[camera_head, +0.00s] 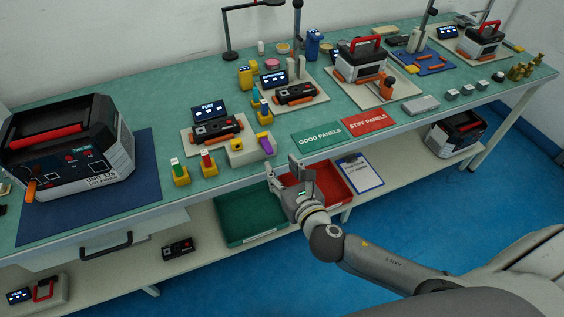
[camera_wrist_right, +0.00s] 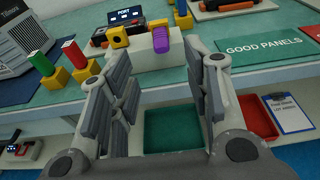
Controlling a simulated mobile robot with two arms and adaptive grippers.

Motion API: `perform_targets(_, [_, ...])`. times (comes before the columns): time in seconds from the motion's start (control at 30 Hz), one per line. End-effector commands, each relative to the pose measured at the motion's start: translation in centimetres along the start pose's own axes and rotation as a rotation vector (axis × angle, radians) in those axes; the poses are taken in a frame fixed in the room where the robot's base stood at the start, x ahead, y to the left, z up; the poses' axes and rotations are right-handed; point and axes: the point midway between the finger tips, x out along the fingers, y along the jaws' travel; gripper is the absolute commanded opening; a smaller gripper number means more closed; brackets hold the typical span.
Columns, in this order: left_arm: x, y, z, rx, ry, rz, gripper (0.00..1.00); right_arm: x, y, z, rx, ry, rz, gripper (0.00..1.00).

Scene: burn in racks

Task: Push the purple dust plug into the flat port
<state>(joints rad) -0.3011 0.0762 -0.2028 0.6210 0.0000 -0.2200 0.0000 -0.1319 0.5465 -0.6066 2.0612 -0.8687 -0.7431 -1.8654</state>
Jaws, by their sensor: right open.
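The purple dust plug (camera_head: 266,146) sits on a small pale block (camera_head: 240,158) near the table's front edge, beside a yellow plug (camera_head: 236,144). The purple plug also shows in the right wrist view (camera_wrist_right: 161,40), beyond the fingers. A black and orange port unit (camera_head: 217,128) stands behind it on a pale board, with a dark "PORT" sign (camera_head: 208,108). The flat port itself is too small to make out. My right gripper (camera_head: 294,172) is open and empty, in front of the table edge and apart from the plug. My left gripper is not in view.
Yellow blocks with a green plug (camera_head: 175,166) and a red plug (camera_head: 206,161) stand left of the pale block. Green (camera_head: 318,136) and red (camera_head: 369,121) panel mats lie to the right. Green (camera_head: 226,228) and red bins sit on the shelf below.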

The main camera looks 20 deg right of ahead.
Motion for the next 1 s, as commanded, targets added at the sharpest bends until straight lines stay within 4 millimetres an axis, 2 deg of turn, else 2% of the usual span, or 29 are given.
perform_targets(0.3, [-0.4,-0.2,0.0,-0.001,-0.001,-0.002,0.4,5.4,0.0,0.1,0.005,-0.001,-0.002,0.44])
perform_targets(0.5, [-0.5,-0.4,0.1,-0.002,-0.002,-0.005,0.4,8.3,0.0,0.0,0.006,0.001,-0.002,0.44])
perform_targets(0.7, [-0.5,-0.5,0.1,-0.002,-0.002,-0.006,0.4,9.7,0.0,-0.1,0.005,0.001,0.0,0.44])
perform_targets(1.0, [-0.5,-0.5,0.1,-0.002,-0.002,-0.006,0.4,10.0,0.0,-0.1,0.005,0.003,0.0,0.44])
